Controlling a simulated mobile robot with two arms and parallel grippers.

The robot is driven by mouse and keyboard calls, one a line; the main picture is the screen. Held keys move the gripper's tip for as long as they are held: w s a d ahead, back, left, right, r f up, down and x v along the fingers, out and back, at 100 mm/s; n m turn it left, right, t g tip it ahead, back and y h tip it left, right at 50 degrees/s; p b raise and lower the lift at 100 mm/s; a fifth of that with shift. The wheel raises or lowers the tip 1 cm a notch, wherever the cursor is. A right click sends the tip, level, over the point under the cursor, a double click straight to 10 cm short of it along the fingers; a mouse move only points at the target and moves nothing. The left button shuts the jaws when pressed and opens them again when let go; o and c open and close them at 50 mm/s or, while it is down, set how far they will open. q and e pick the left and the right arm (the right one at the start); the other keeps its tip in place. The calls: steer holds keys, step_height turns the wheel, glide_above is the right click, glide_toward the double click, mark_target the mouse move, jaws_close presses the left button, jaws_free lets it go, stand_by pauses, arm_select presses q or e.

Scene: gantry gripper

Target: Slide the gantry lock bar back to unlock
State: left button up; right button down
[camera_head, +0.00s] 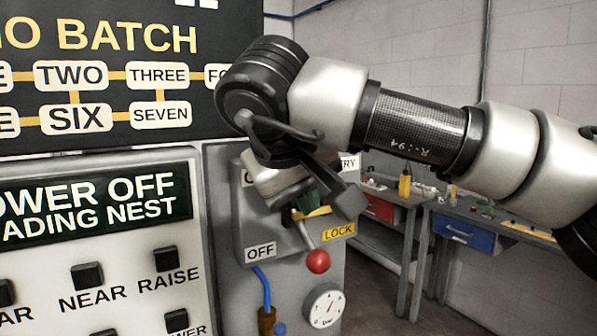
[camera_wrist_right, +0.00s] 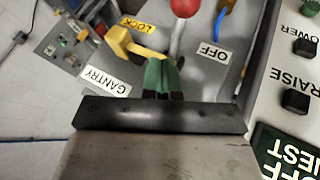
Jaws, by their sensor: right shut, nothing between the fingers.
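The yellow lock bar (camera_wrist_right: 123,43) is on the grey gantry panel beside the LOCK label (camera_wrist_right: 137,24). In the head view a bit of the yellow bar (camera_head: 318,212) shows below my right gripper (camera_head: 310,204). In the wrist view my right gripper (camera_wrist_right: 162,68) has its green fingers shut and empty, with the tips right by the inner end of the bar. I cannot tell whether they touch it. In the head view my gripper and wrist hide most of the bar. My left gripper is not in view.
A red-knobbed lever (camera_head: 318,262) stands out from the panel just below the bar, between the OFF label (camera_head: 261,252) and the LOCK label. A gauge (camera_head: 324,308) is lower down. A button panel (camera_head: 95,270) is at the left. Workbenches with drawers (camera_head: 465,232) stand behind at the right.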

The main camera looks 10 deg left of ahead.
mark_target(326, 205)
steer(key=x, duration=0.3)
steer(key=shift+w+d+f, duration=0.1)
steer(key=shift+w+d, duration=0.05)
steer(key=shift+w, duration=0.05)
steer(key=shift+w+d+p, duration=0.65)
steer(key=shift+w+d, duration=0.05)
steer(key=shift+d, duration=0.3)
steer(key=shift+w+d, duration=0.25)
steer(key=shift+d, duration=0.25)
steer(key=shift+a, duration=0.1)
steer(key=w+d+p, duration=0.1)
steer(key=d, duration=0.1)
steer(key=w+d, duration=0.1)
steer(key=shift+w+d+p, duration=0.35)
steer(key=shift+d+p, duration=0.05)
